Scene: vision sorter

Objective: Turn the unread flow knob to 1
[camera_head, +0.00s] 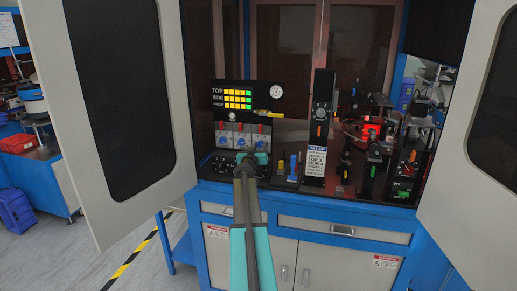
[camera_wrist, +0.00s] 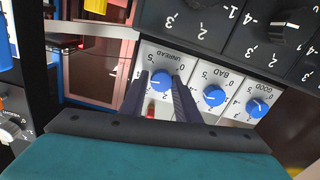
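The unread flow knob (camera_wrist: 161,80) is a round blue knob on a white plate labelled UNREAD. The plate and its numbers appear upside down in the wrist view. A pale mark shows on the knob's left side there; I cannot tell its exact setting. My gripper (camera_wrist: 160,85) has its two dark fingers spread, one on each side of this knob. I cannot tell whether they touch it. In the head view my gripper (camera_head: 254,158) is at the right end of the knob row and covers part of it.
Similar blue knobs labelled BAD (camera_wrist: 213,95) and GOOD (camera_wrist: 256,107) sit close beside it. A black dial panel (camera_wrist: 230,25) borders the plates. In the head view, open cabinet doors (camera_head: 105,110) stand at both sides, and a tall labelled post (camera_head: 316,160) stands to the right.

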